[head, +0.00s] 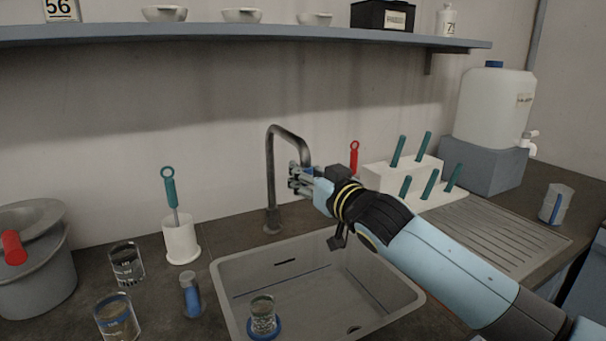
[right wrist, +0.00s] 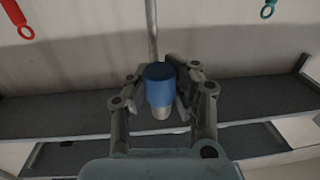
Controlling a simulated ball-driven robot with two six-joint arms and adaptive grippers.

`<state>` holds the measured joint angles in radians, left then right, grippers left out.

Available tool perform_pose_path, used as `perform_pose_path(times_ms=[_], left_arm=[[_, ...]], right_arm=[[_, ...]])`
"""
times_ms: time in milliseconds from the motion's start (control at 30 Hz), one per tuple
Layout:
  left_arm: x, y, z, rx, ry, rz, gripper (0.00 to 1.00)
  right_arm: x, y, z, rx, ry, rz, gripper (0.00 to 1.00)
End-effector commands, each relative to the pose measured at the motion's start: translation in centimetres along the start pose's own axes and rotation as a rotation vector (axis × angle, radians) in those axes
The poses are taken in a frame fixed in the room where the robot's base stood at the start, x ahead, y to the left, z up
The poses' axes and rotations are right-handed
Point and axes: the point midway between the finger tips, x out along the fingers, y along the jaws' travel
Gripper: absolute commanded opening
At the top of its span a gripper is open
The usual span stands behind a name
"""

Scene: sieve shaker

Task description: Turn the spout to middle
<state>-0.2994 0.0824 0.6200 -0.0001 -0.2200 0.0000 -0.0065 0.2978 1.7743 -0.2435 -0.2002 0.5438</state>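The tap's dark grey spout (head: 287,130) rises behind the sink (head: 225,283), arches over and comes down on the right of its upright post. My right gripper (head: 297,179) is at the spout's outer end, coming in from the right. In the right wrist view a blue sleeve with a pale tip (right wrist: 160,92) sits between the two fingers (right wrist: 160,98). The fingers look close against its sides, though exact contact is hard to see. My left gripper is not in view.
A glass on a blue base (head: 263,318) stands in the sink. Glasses (head: 127,265), a blue-banded bottle (head: 190,297) and a brush holder (head: 181,242) stand left. A white rack with teal-handled tools (head: 377,178) stands behind my right arm. A shelf (head: 240,30) runs above.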

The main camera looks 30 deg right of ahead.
Motion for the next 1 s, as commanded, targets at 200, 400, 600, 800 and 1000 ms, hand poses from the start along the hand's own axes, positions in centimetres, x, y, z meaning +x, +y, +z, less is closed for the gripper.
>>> perform_pose_path(times_ms=[200,400,600,800,1000], left_arm=[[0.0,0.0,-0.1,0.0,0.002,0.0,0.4],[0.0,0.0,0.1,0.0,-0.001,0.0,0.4],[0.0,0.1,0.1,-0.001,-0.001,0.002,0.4],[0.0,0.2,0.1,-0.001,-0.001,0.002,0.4],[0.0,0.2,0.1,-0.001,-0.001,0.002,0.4]], right_arm=[[-0.2,0.1,0.6,-0.001,-0.013,0.003,0.44],[-0.1,0.1,0.4,-0.001,-0.008,0.002,0.5],[-0.7,0.1,0.4,-0.003,-0.007,0.001,0.5],[-4.3,0.1,0.5,-0.005,-0.011,0.0,0.5],[-8.8,0.1,0.5,-0.007,-0.012,0.001,0.5]])
